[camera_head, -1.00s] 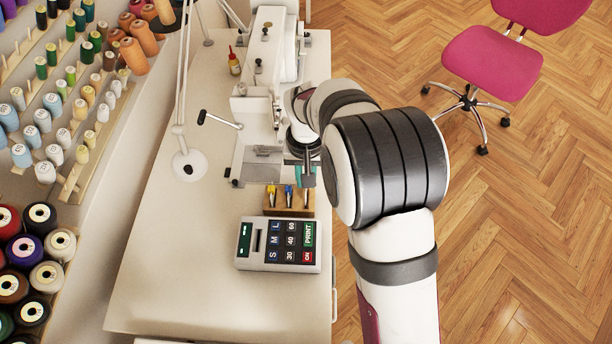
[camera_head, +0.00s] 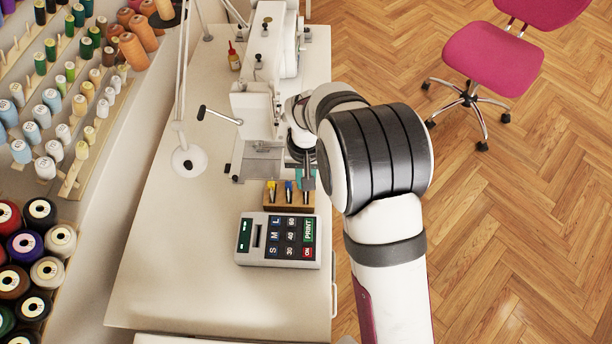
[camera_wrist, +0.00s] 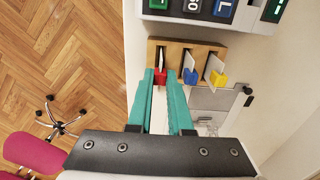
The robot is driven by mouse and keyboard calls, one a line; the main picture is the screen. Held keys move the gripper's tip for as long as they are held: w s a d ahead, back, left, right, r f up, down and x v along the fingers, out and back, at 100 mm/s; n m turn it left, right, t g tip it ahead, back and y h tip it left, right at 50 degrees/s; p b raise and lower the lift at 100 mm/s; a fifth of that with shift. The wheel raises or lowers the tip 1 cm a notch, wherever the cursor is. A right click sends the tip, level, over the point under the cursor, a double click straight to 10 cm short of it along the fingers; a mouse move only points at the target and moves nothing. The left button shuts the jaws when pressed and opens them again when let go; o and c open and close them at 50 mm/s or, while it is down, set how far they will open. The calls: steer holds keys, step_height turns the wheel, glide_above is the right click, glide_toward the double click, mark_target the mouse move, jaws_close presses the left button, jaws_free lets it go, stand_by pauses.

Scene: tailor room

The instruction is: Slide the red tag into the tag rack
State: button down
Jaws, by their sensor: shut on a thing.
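The tag rack (camera_head: 274,207) is a small wooden block with slots. It stands on the table just behind the label printer and also shows in the wrist view (camera_wrist: 205,48). My gripper (camera_wrist: 160,77) has its teal fingers shut on the red tag (camera_wrist: 159,76), at the rack's left slot in the wrist view. The tag's white card reaches up to that slot; how deep it sits I cannot tell. A blue tag (camera_wrist: 190,76) and a yellow tag (camera_wrist: 219,77) stand in the other slots. In the head view my gripper (camera_head: 308,184) hides the red tag.
The label printer (camera_head: 262,258) with its keys stands close in front of the rack. The sewing machine (camera_head: 258,110) stands behind it. A lamp base (camera_head: 188,162) is to the left. The table's front left (camera_head: 165,290) is clear. A pink chair (camera_head: 492,62) is on the floor.

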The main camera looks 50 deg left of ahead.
steer(key=shift+f, duration=0.2)
steer(key=c, duration=0.8)
jaws_free()
steer(key=shift+o, duration=0.2)
